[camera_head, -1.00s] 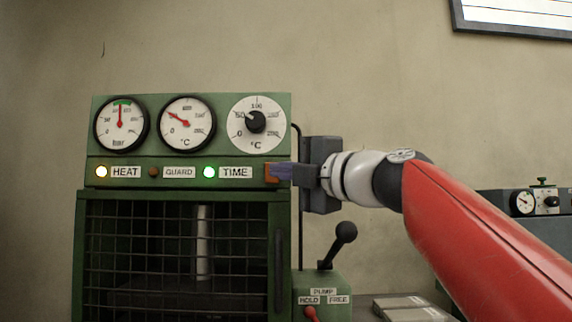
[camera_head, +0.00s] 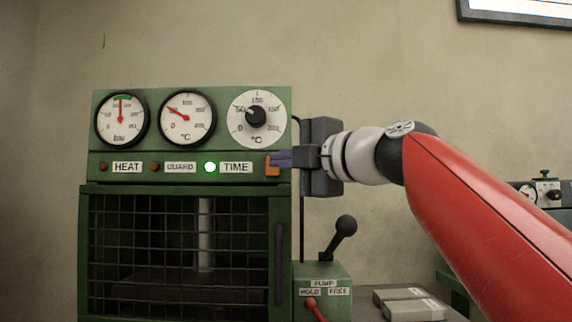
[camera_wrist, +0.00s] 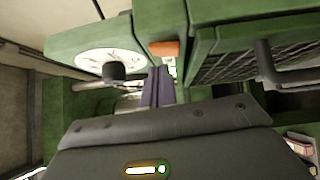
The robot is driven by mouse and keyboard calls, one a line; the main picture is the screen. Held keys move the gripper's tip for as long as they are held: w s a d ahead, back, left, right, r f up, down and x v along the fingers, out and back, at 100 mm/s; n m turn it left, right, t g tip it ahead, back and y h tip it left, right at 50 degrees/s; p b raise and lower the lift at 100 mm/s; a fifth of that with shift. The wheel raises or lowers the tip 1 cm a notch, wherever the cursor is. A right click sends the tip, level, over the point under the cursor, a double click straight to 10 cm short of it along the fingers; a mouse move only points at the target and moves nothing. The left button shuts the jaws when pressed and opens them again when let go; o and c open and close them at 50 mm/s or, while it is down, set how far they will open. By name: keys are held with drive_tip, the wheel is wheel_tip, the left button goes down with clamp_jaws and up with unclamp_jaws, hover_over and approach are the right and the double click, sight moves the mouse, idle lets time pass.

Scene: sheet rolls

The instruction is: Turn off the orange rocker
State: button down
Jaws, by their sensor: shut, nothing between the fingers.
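The orange rocker (camera_head: 272,167) sits at the right end of the lamp strip on the green press, right of the TIME label. My gripper (camera_head: 281,158) is shut and empty, its purple fingers at the rocker from the right, covering part of it. In the wrist view the rocker (camera_wrist: 165,48) shows just beyond the fingertips (camera_wrist: 160,74); I cannot tell whether they touch it. The HEAT lamp (camera_head: 103,167) is dark, and the TIME lamp (camera_head: 210,167) glows green.
Above the strip are two gauges (camera_head: 121,118) (camera_head: 187,118) and a black-knobbed dial (camera_head: 256,117). Below is a mesh guard (camera_head: 180,245). A black-knobbed lever (camera_head: 345,226) stands on the pump box (camera_head: 322,272) under my gripper. Flat blocks (camera_head: 412,305) lie to the right.

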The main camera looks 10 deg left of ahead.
drive_tip(key=s+d+r+b, duration=0.2)
drive_tip(key=s+d, duration=0.5)
drive_tip(key=d, duration=0.2)
drive_tip(key=shift+s, duration=0.3)
drive_tip(key=w+d+f+m+h, duration=0.1)
drive_tip(key=d+f+m+h, duration=0.3)
drive_tip(key=f+m, duration=0.6)
drive_tip(key=d+f+m+h, duration=0.4)
drive_tip(key=d+f+m, duration=0.15)
drive_tip(key=f, duration=0.75)
drive_tip(key=s+d+f+m+g+h, duration=0.1)
drive_tip(key=s+d+f+m+h, duration=0.1)
drive_tip(key=f, duration=0.8)
drive_tip(key=s+d+f+m+g+h+p, duration=0.1)
drive_tip(key=s+d+f+m+h, duration=0.2)
drive_tip(key=f, duration=0.7)
drive_tip(key=s+d+f+m+g+h, duration=0.2)
drive_tip(key=s+d+f+m, duration=0.3)
drive_tip(key=s+f+m, duration=0.3)
wheel_tip(320, 180, down, 2)
drive_tip(key=shift+s+d+f+m+h+p, duration=0.25)
drive_tip(key=shift+m+h+p, duration=0.05)
drive_tip(key=shift+m, duration=0.55)
